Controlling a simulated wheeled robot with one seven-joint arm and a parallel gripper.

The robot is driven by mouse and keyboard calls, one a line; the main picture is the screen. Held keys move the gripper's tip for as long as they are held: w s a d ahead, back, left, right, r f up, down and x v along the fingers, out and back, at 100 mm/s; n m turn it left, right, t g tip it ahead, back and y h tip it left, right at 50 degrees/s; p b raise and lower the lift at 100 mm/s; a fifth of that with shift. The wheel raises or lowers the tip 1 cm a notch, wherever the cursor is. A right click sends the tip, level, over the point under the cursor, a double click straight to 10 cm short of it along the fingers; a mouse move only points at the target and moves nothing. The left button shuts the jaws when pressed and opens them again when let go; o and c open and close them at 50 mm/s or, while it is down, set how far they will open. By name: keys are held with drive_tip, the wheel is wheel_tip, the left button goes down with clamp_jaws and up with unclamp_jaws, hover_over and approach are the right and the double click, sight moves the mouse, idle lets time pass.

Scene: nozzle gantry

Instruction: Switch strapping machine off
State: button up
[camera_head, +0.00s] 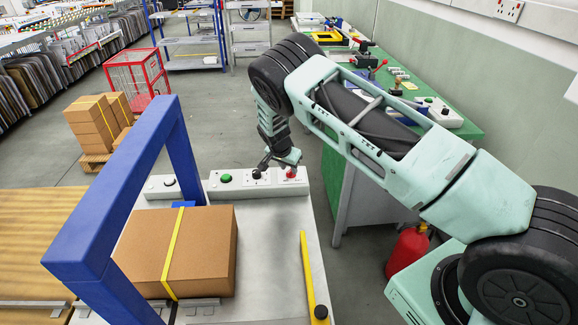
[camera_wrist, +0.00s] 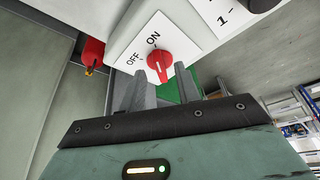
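The strapping machine has a blue arch (camera_head: 130,190) and a pale control panel (camera_head: 222,192) along its far side. A red rotary switch (camera_wrist: 160,66) sits on a white plate marked OFF and ON in the wrist view; it also shows at the panel's right end in the head view (camera_head: 291,172). I cannot tell surely which mark it points to. My gripper (camera_head: 280,163) is over that end of the panel. In the wrist view its two fingers (camera_wrist: 162,82) are apart, one toward each side of the switch. Nothing is held, and contact is unclear.
A green button (camera_head: 225,178) and a black knob (camera_head: 257,174) are left of the red switch. A strapped carton (camera_head: 200,248) lies under the arch. A green bench (camera_head: 455,128) is behind my arm.

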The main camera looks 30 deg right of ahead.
drive_tip(key=shift+x, duration=0.8)
drive_tip(key=shift+c, duration=0.3)
clamp_jaws()
